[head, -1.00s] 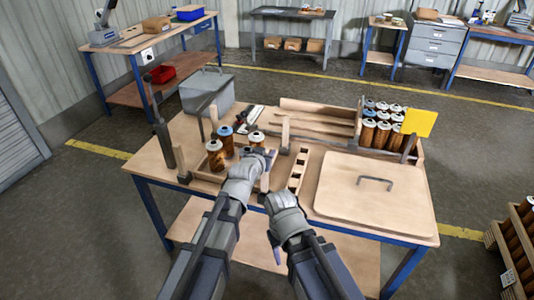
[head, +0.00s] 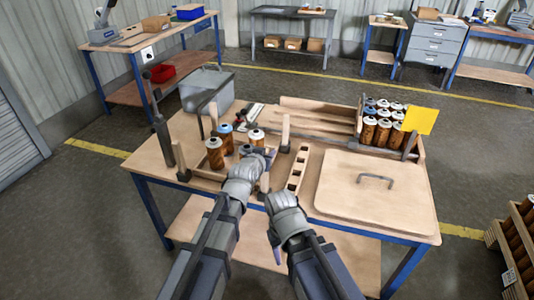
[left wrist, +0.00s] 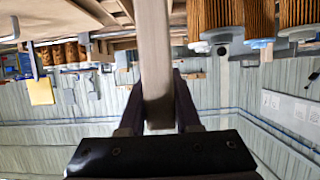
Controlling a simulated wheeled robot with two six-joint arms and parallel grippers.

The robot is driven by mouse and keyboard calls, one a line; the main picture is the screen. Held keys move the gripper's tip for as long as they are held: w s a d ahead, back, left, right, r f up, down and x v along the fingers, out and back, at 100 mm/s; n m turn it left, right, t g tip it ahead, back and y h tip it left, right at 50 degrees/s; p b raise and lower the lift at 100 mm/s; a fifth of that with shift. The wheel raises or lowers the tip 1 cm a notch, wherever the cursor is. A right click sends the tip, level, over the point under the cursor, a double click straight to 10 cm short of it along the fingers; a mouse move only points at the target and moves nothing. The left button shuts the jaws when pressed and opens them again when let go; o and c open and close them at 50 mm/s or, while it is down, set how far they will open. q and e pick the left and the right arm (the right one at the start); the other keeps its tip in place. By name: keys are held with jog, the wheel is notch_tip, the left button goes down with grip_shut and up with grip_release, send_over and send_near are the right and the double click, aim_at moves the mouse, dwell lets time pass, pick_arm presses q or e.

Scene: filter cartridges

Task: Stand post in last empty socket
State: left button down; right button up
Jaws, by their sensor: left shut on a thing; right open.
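My left gripper (head: 266,160) is shut on a pale wooden post (left wrist: 153,55). In the left wrist view the post runs between the two fingers. In the head view the post's lower part (head: 265,182) shows below the gripper, by the front right corner of a low wooden tray (head: 208,183). Whether its foot is in a socket is hidden. Other posts stand at the tray's left end (head: 179,156) and back right (head: 285,132). My right gripper (head: 272,197) is open, in front of the tray; its fingertips are hard to make out.
Several brown cartridges (head: 215,155) stand in the tray, close to my left gripper. A wooden strip with holes (head: 297,168) and a lid with a handle (head: 372,205) lie to the right. A rack of cartridges (head: 368,130) and a yellow card (head: 420,120) are at the back right.

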pick_arm(q)
jog(key=shift+f+b, duration=2.15)
jog(key=shift+f, duration=0.1)
jog(key=c, duration=0.5)
grip_release()
jog(key=p+v, duration=0.3)
jog(key=v, duration=0.5)
